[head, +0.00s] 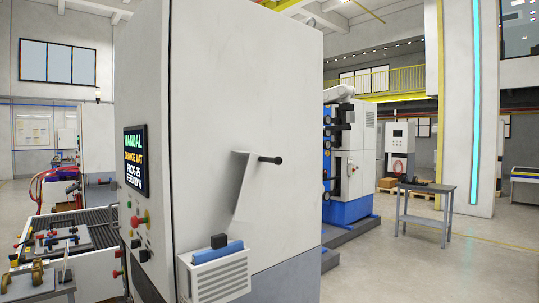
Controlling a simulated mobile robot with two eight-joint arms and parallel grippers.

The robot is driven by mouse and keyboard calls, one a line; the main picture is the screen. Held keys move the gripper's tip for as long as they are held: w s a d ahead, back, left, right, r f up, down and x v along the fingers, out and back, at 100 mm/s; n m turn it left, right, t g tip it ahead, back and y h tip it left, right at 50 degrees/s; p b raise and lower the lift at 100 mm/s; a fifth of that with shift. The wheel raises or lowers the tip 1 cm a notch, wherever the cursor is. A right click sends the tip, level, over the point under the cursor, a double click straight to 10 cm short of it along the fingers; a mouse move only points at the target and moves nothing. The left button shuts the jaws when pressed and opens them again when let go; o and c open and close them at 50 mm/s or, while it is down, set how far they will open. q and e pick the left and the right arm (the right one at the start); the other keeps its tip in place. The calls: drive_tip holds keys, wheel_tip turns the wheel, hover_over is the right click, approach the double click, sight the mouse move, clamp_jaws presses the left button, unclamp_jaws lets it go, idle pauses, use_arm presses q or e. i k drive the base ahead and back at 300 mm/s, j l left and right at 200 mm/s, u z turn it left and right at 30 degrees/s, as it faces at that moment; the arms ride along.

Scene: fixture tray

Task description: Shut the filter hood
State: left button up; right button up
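The filter hood (255,192) appears to be the pale flap that juts out from the side of the tall white machine cabinet (235,80). It stands raised and tilted, with a dark bar handle (270,160) at its upper end. On top of the box lies a blue part (217,254) with a black block (219,241). How the flap joins the cabinet or box cannot be told. Neither of my grippers is in view.
A lit control screen (135,155) and red button (135,221) sit on the cabinet's left face. A cluttered tray (60,243) is at lower left. A grey table (427,188) stands at right.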

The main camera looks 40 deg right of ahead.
sight(248, 201)
drive_tip(key=l, duration=0.55)
drive_tip(key=k+l, duration=0.15)
drive_tip(key=l, duration=0.9)
drive_tip(key=k+l, duration=0.15)
drive_tip(key=l, duration=0.4)
